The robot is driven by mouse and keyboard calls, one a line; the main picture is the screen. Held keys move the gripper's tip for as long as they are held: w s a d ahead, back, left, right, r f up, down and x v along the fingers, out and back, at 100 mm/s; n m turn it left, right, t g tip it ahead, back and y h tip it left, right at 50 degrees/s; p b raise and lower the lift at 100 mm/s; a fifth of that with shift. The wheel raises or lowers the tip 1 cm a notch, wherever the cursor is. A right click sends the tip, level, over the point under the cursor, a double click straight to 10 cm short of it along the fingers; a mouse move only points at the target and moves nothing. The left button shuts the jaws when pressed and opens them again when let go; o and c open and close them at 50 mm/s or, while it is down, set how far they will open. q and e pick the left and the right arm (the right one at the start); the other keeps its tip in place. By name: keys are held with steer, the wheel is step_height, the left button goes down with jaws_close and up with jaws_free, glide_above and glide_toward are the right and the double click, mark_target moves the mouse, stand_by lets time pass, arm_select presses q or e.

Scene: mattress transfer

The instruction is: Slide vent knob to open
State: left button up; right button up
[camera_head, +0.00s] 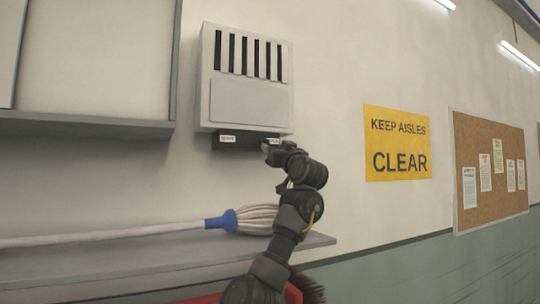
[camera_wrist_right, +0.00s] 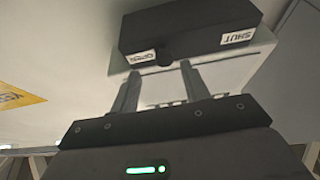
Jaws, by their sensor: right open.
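A pale wall vent (camera_head: 247,102) with several dark vertical slots hangs on the wall in the head view. A dark control box (camera_head: 240,142) is under it. In the wrist view, the box (camera_wrist_right: 190,28) has an OPEN label (camera_wrist_right: 142,57) at left and a SHUT label (camera_wrist_right: 237,36) at right. A small dark knob (camera_wrist_right: 165,57) sticks out between them, close to the OPEN label. My right gripper (camera_wrist_right: 160,70) is open, its fingertips on either side of the knob; contact is unclear. In the head view, the right gripper (camera_head: 273,147) partly hides the box's right end. My left gripper is out of view.
A mop (camera_head: 222,220) lies on a grey shelf (camera_head: 190,250) below the vent. Another grey shelf (camera_head: 85,124) is at upper left. A yellow sign (camera_head: 397,143) and a corkboard (camera_head: 489,170) are on the wall at right.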

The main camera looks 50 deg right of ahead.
arm_select(q)
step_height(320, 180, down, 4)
steer(key=b, duration=0.3)
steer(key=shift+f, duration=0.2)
arm_select(e)
steer(key=v, duration=0.6)
